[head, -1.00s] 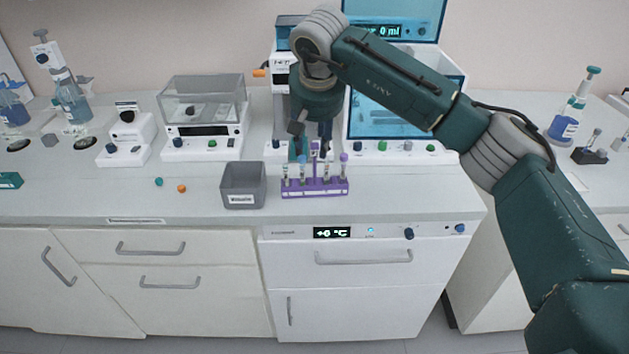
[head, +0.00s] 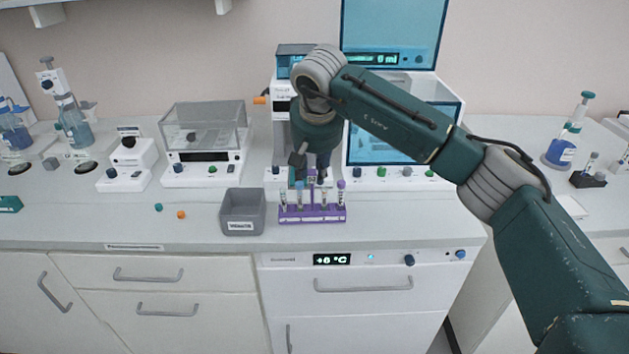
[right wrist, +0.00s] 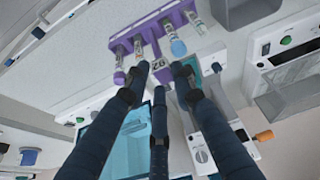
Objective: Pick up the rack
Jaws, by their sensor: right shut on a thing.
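The purple rack (head: 312,214) stands on the counter right of the grey bin and holds several capped tubes. In the right wrist view its purple bar (right wrist: 150,32) crosses the top, with a labelled upright handle between the fingers. My right gripper (head: 309,180) reaches down over the rack from behind and above. In the right wrist view its fingers (right wrist: 160,76) are closed around the handle. The rack looks level and appears to rest on the counter; a gap under it cannot be made out. My left gripper is not in view.
The grey bin (head: 243,213) stands close left of the rack. A teal cap (head: 159,207) and an orange cap (head: 181,214) lie farther left. A balance (head: 205,143) and a blue-screened device (head: 402,130) stand behind. The counter right of the rack is clear.

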